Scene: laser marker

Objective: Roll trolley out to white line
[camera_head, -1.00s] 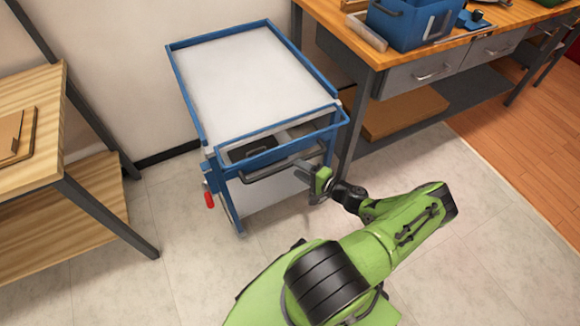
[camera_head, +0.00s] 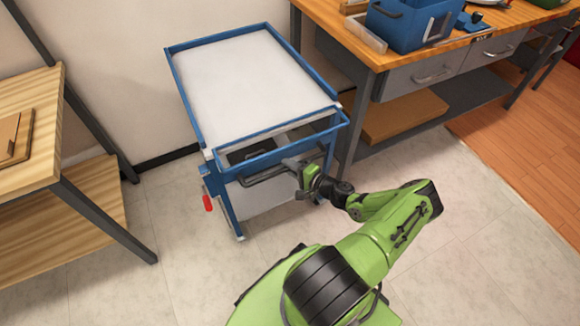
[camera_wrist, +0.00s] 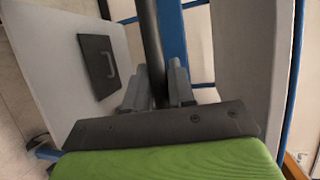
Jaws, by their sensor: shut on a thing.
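The trolley (camera_head: 262,85) has a blue frame and a pale grey top. It stands between a wooden table and a workbench, with its near end toward me. A dark bar handle (camera_head: 265,177) crosses that end below an open-fronted tray. My gripper (camera_head: 303,172) is at the right part of the handle. In the wrist view the bar (camera_wrist: 150,45) passes between the fingers of my gripper (camera_wrist: 160,92), which are shut on it. A red lever (camera_head: 208,203) sits low at the trolley's left side. I see no white line in these views.
The wooden table (camera_head: 105,205) stands close on the left. The workbench (camera_head: 335,15) with drawers and a blue box (camera_head: 400,28) stands right of the trolley. The tiled floor (camera_head: 170,280) in front is clear apart from my arm.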

